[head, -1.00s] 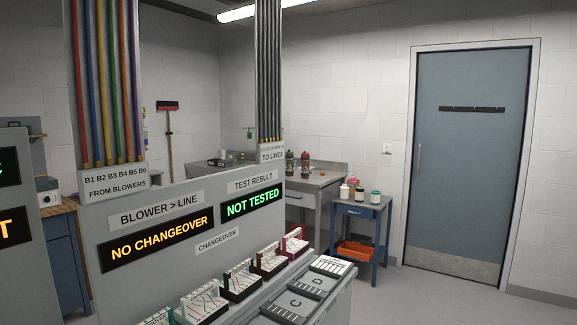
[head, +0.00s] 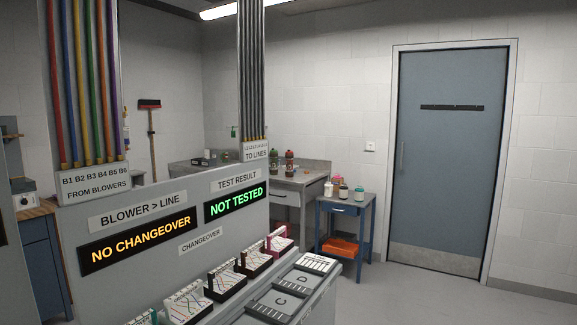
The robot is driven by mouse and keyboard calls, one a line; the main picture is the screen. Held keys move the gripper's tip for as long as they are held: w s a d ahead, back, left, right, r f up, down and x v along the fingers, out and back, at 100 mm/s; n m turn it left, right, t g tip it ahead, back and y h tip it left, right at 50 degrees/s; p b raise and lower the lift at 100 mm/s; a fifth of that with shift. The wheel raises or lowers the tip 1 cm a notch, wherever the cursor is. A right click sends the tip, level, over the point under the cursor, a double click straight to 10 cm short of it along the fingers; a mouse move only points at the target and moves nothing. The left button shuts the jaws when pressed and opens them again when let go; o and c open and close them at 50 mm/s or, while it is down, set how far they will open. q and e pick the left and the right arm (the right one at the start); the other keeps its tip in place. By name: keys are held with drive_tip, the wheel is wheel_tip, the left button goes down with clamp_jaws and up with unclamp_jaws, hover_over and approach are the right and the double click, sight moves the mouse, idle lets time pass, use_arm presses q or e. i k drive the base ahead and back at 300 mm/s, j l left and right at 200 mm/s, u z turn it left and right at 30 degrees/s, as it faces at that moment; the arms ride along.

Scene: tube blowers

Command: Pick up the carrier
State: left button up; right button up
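No thing in view is clearly marked as the carrier. Two upright dark canisters with coloured ends, one greenish (head: 274,160) and one reddish (head: 289,162), stand on the grey counter (head: 312,180) at the back. They look like tube carriers, but they are too small to be sure. Neither of my grippers shows in the head view.
The grey console (head: 150,262) with several changeover cards (head: 225,280) and slots C and D fills the near left. A blue side table (head: 346,209) holds small jars, with an orange bin (head: 340,247) below. Free floor (head: 400,295) lies right, before a closed blue door (head: 450,160).

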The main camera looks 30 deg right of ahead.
sight(273, 155)
drive_tip(key=i+l+z, duration=0.4)
drive_tip(key=l, duration=0.25)
drive_tip(key=i+l+z, duration=0.25)
drive_tip(key=l+z, duration=0.15)
drive_tip(key=l, duration=0.25)
drive_tip(key=i+l+z, duration=0.65)
drive_tip(key=i, duration=0.4)
drive_tip(key=i+l+z, duration=0.2)
drive_tip(key=i, duration=0.5)
drive_tip(key=i+l+z, duration=0.25)
drive_tip(key=i, duration=0.4)
drive_tip(key=i+j+u, duration=0.15)
drive_tip(key=i+u, duration=1.1)
drive_tip(key=i+l+u, duration=0.3)
drive_tip(key=i+u, duration=0.15)
drive_tip(key=i+j+u, duration=0.15)
drive_tip(key=i+u, duration=0.25)
drive_tip(key=i, duration=0.25)
drive_tip(key=i+u, duration=0.4)
drive_tip(key=i, duration=0.3)
drive_tip(key=i+z, duration=0.3)
drive_tip(key=i, duration=0.25)
drive_tip(key=i+j+z, duration=0.3)
drive_tip(key=i, duration=0.25)
